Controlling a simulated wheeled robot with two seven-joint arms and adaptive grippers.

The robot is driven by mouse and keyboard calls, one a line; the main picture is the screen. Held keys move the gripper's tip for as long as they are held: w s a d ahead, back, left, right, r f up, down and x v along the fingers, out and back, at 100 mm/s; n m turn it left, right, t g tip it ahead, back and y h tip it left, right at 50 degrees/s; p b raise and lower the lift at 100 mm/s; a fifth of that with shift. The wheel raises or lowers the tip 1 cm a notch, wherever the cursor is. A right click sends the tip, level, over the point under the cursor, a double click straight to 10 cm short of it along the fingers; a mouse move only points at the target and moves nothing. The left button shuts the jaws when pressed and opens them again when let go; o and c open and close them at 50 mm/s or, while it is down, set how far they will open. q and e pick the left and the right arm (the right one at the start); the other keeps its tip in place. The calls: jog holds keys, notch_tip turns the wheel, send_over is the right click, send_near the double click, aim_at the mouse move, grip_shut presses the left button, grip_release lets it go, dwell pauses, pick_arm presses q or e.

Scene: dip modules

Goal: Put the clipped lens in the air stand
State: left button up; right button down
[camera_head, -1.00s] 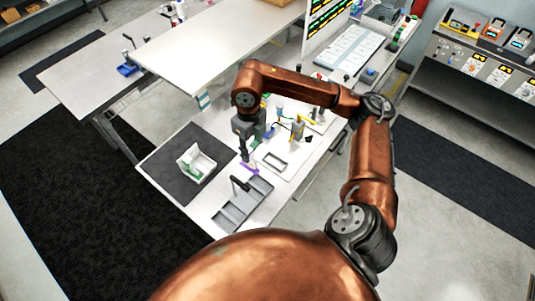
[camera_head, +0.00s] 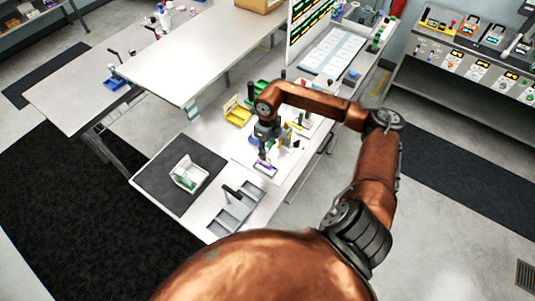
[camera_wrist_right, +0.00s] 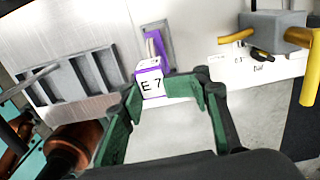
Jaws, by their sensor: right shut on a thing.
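My right gripper (camera_wrist_right: 172,95) is shut on a purple-and-white piece labelled "E 7" (camera_wrist_right: 150,82), which I take to be the clipped lens. In the head view the right gripper (camera_head: 263,156) points down, with a bit of purple (camera_head: 263,163) at its tip. Just beyond the piece in the wrist view is a small grey rectangular frame (camera_wrist_right: 170,42), perhaps the air stand. The purple piece overlaps its near end; I cannot tell whether they touch. The frame is mostly hidden in the head view. My left gripper is not in view.
A grey compartment tray (camera_head: 222,222) lies near the table's front edge; it also shows in the wrist view (camera_wrist_right: 72,84). A white-and-green holder (camera_head: 187,175) stands on a dark mat (camera_head: 152,177). A grey box with yellow cables (camera_wrist_right: 275,30) is right of the frame. A yellow bin (camera_head: 237,114) stands behind.

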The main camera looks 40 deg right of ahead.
aim_at(268, 155)
jog(key=f, duration=0.1)
jog(key=f+p, duration=0.1)
jog(key=f, duration=0.1)
jog(key=shift+d+f+p, duration=0.1)
jog(key=shift+d+p, duration=0.15)
jog(key=shift+p, duration=0.1)
jog(key=shift+f, duration=0.3)
jog(key=c, duration=1.9)
grip_release()
jog(key=o, duration=0.6)
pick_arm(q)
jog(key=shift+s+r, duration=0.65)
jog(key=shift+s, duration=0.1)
pick_arm(e)
jog(key=shift+o, duration=0.2)
pick_arm(q)
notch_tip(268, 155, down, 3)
jog(key=b, duration=0.3)
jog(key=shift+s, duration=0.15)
pick_arm(e)
notch_tip(268, 155, up, 12)
jog(key=shift+d, duration=0.2)
